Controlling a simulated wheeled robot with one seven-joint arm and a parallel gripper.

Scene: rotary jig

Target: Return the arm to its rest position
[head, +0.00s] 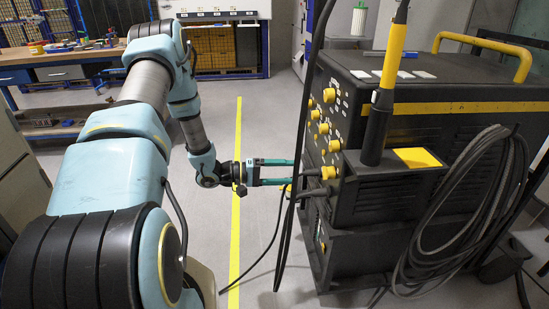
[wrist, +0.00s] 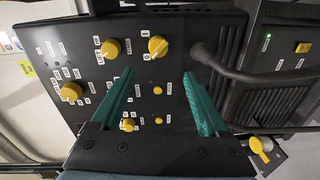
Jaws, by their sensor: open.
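My arm reaches out from the left in the head view. My gripper (head: 292,172) points right at the front panel of a black machine (head: 440,125) with yellow trim. In the wrist view the two green fingers of my gripper (wrist: 160,90) stand apart with nothing between them. They point at the panel (wrist: 145,60), which carries yellow knobs and small white labels. Two small yellow buttons (wrist: 158,91) show between the fingers. I cannot tell the exact gap from fingertips to panel.
A thick black cable (wrist: 250,75) leaves the panel just right of the fingers. Dark cables (head: 290,215) hang beside my gripper in the head view. A coiled cable (head: 470,190) hangs on the machine's side. A workbench (head: 75,57) stands back left. Floor around the yellow line (head: 238,130) is clear.

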